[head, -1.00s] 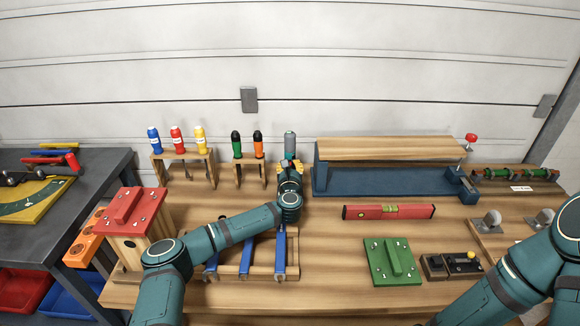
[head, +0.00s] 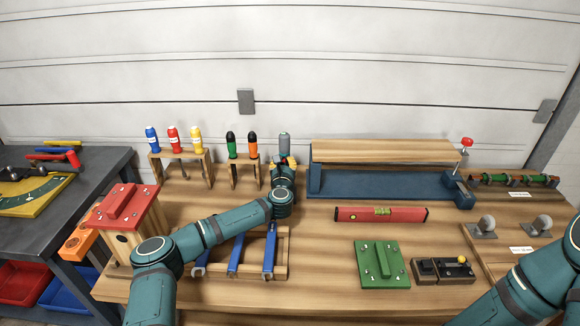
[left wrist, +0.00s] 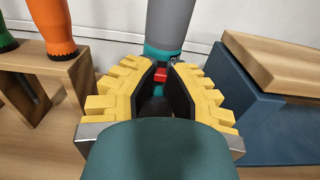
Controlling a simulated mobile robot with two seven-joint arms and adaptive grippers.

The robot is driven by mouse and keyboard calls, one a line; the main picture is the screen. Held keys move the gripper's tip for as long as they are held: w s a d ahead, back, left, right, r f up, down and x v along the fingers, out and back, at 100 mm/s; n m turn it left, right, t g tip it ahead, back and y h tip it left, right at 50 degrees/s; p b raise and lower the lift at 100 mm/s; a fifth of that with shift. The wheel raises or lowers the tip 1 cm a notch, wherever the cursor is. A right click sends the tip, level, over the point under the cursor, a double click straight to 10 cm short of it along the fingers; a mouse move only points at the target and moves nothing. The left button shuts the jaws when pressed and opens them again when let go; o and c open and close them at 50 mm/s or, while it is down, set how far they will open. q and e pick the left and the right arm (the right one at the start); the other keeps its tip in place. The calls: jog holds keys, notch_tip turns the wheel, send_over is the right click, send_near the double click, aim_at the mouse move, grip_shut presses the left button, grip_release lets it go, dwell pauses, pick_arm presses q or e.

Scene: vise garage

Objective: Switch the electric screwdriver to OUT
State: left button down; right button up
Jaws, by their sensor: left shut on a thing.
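The electric screwdriver (head: 285,146) stands upright at the back of the bench, right of the orange-handled screwdriver. It has a grey body with a teal section. In the left wrist view its grey and teal body (left wrist: 166,28) rises beyond my fingers, and a small red part (left wrist: 160,75) shows between them. My left gripper (head: 285,162) is shut on the electric screwdriver low down; its yellow fingers (left wrist: 167,88) lie on either side. The switch markings are too small to read, and the lower end is hidden by my gripper. My right gripper is out of view.
Blue, red, yellow, green and orange screwdrivers (head: 252,146) stand in wooden racks to the left. A blue vise (head: 385,186) with a wooden board is close on the right. A red level (head: 381,214), a green plate (head: 383,263) and a wrench rack (head: 281,255) lie in front.

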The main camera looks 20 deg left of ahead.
pick_arm(q)
jog(key=shift+r, duration=0.2)
jog(key=c, duration=1)
grip_release()
jog(key=v, duration=1.2)
jog(key=shift+s, duration=0.1)
